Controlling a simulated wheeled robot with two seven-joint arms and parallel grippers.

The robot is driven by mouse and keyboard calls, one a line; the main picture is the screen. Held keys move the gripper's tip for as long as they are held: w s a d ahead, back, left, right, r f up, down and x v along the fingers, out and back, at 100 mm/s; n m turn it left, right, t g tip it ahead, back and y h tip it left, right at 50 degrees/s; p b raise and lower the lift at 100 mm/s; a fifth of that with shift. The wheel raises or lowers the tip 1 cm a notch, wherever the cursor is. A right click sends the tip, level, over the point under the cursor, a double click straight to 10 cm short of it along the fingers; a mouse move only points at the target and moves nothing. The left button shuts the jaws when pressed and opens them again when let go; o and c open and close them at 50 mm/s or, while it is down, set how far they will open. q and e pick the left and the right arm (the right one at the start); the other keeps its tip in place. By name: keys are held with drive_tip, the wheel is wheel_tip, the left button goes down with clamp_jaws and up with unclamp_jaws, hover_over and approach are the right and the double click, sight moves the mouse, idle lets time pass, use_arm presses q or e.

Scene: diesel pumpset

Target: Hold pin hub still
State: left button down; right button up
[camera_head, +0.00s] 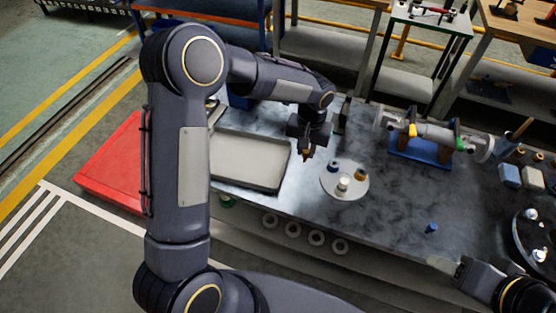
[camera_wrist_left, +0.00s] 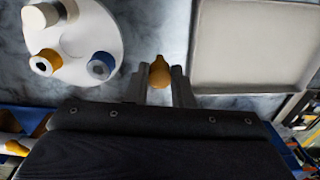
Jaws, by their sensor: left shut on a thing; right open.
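My left gripper (camera_head: 307,154) points down between the grey tray and the white round plate (camera_head: 329,191). It is shut on a small orange, rounded piece (camera_wrist_left: 159,72), which shows between its two fingers in the left wrist view. The plate carries a blue piece (camera_head: 333,166), an orange piece (camera_head: 360,175) and a white piece (camera_head: 343,184). A grey shaft assembly (camera_head: 430,132) with yellow and green parts lies over a blue stand (camera_head: 420,150). I cannot tell for certain which part is the pin hub. My right gripper (camera_head: 447,265) is open at the bench's front right.
The shallow grey tray (camera_head: 247,183) looks empty. A small blue cylinder (camera_head: 432,228) stands near my right gripper. Blocks (camera_head: 520,177) and a dark round tray (camera_head: 520,240) crowd the right end. A red box (camera_head: 112,165) stands left.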

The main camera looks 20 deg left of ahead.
use_arm(q)
drive_tip(key=w+d+r, duration=0.1)
drive_tip(key=d+r, duration=0.2)
drive_tip(key=d, duration=0.5)
drive_tip(key=w+d+r, duration=0.1)
drive_tip(key=d+r, duration=0.3)
drive_tip(key=d, duration=0.4)
drive_tip(key=shift+w+d+r, duration=0.2)
drive_tip(key=shift+d, duration=0.1)
drive_tip(key=shift+f, duration=1.3)
